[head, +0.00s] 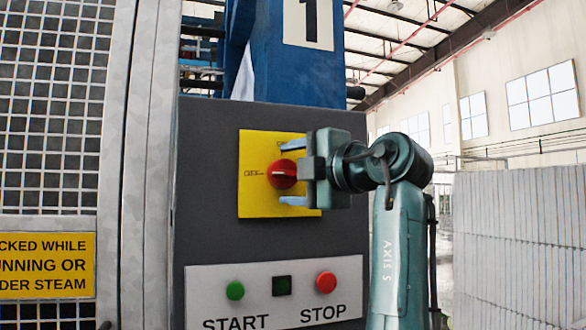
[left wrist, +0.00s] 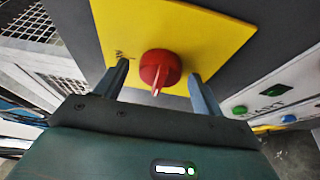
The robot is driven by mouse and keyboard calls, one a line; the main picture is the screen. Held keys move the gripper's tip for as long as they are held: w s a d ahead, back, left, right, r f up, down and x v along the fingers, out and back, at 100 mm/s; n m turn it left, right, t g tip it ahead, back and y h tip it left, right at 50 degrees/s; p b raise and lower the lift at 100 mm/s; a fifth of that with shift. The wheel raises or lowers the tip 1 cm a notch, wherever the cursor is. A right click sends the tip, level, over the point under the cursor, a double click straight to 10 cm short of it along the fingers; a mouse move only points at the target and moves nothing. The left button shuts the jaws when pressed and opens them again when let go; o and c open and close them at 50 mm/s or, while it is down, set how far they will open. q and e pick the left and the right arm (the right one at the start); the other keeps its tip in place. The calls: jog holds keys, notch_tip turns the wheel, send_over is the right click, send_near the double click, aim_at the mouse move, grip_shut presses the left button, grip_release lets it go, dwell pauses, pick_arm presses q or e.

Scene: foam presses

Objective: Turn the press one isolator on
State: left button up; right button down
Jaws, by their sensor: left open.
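The press one isolator is a red rotary knob (head: 270,174) on a yellow plate (head: 256,204), on the dark control panel. Its pale mark points left, toward the OFF label (head: 251,173). Another label at the plate's top is mostly hidden by a finger. My left gripper (head: 286,173) is open in front of the plate, with one finger above the knob and one below. In the left wrist view, the knob (left wrist: 160,66) sits between the two fingertips (left wrist: 159,72), with gaps on both sides. My right gripper is not in view.
Below the isolator are a green START button (head: 235,290), a dark square (head: 282,286) and a red STOP button (head: 326,282). A mesh guard (head: 52,110) with a yellow warning sign (head: 45,265) stands left. A blue column (head: 305,75) marked 1 rises behind the panel.

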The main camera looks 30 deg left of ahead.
pick_arm(q)
jog(key=c, duration=1)
